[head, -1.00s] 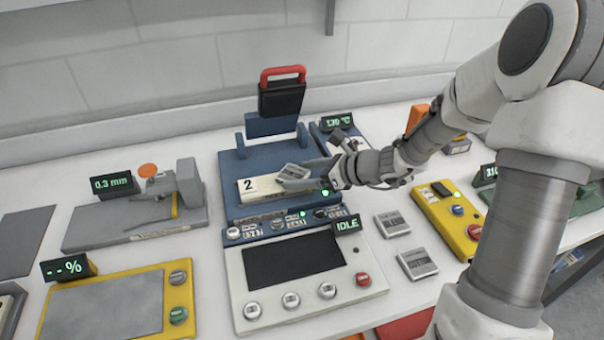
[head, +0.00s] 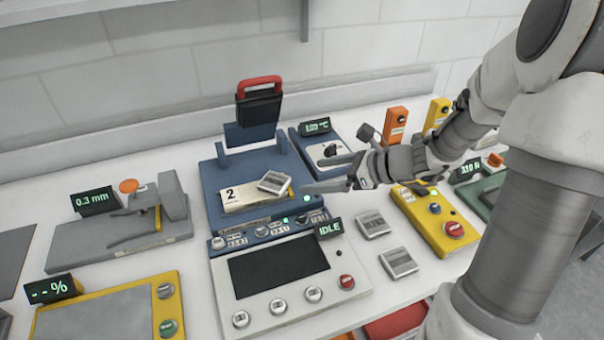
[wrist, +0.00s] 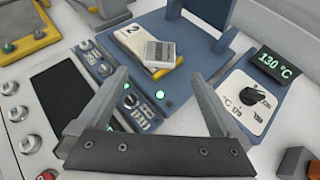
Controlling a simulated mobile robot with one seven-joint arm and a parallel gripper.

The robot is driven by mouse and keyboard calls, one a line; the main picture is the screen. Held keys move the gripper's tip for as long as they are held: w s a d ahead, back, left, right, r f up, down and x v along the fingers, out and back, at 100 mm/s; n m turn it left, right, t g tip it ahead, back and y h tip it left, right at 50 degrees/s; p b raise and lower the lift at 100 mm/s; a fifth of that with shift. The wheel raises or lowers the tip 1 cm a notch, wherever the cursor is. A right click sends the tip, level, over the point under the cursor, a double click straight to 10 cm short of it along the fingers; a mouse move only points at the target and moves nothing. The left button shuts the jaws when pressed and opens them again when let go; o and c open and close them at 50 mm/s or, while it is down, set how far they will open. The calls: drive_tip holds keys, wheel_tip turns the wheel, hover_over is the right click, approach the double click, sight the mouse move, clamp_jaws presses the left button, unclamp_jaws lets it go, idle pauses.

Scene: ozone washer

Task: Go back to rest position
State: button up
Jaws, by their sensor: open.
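My gripper (head: 318,174) is open and empty. It is above the right side of the blue machine (head: 212,180), its fingers pointing left. In the wrist view my gripper (wrist: 162,95) shows both fingers spread apart with nothing between them. A small grey cartridge-like piece (head: 274,182) lies on a cream block (head: 238,200) marked 2, on the blue machine's bed. The piece also shows in the wrist view (wrist: 160,52), apart from the fingers.
A control panel (head: 280,270) reading IDLE stands in front. Two more grey pieces (head: 373,224) (head: 399,262) lie to its right. A yellow box (head: 432,215) and a dial unit (head: 318,150) stand near my arm. A thickness gauge (head: 120,225) is at left.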

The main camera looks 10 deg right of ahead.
drive_tip(key=shift+v, duration=0.75)
drive_tip(key=s+a+r+n+g+h+p, duration=0.25)
drive_tip(key=s+r+n+h, duration=0.35)
drive_tip(key=s+r+n, duration=0.65)
drive_tip(key=s+d+n+t+h, duration=0.1)
drive_tip(key=s+d+n+h, duration=0.1)
drive_tip(key=s+n+h, duration=0.2)
drive_tip(key=s+r+n, duration=0.1)
drive_tip(key=s+n, duration=0.2)
drive_tip(key=n, duration=0.5)
drive_tip(key=shift+s+d, duration=0.25)
drive_tip(key=shift+s, duration=0.15)
